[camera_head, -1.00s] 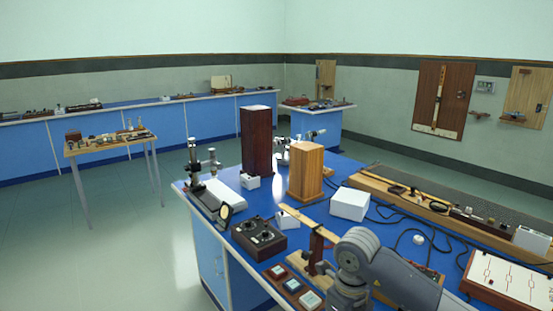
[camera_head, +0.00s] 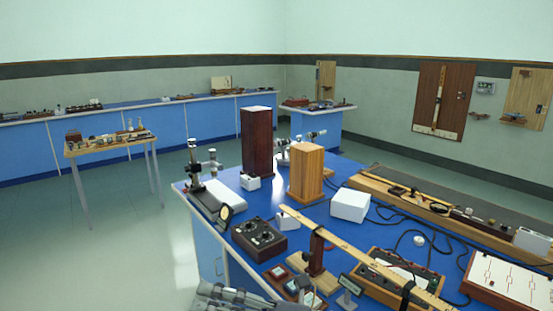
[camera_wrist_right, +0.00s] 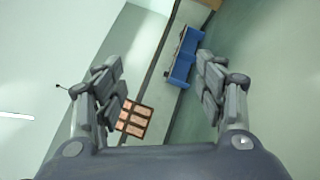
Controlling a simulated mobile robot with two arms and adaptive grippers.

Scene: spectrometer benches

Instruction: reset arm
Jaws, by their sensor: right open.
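My right gripper (camera_wrist_right: 162,78) shows in the right wrist view with its two jointed grey fingers spread wide apart. Nothing is between them; beyond them are pale walls, a small panelled frame (camera_wrist_right: 135,118) and a distant blue bench (camera_wrist_right: 183,58). In the head view, grey parts of my own arm show at the bottom edge, in front of the near blue bench (camera_head: 222,222). They are cut off by the frame, and I cannot tell whether fingers are among them. My left gripper cannot be made out.
The near bench carries a dark control box (camera_head: 259,238), a tall dark wooden box (camera_head: 257,143), a lighter wooden box (camera_head: 306,173), a white box (camera_head: 350,204) and a long wooden beam (camera_head: 360,256) on a stand. Open floor (camera_head: 130,240) lies left, beside a small table (camera_head: 108,145).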

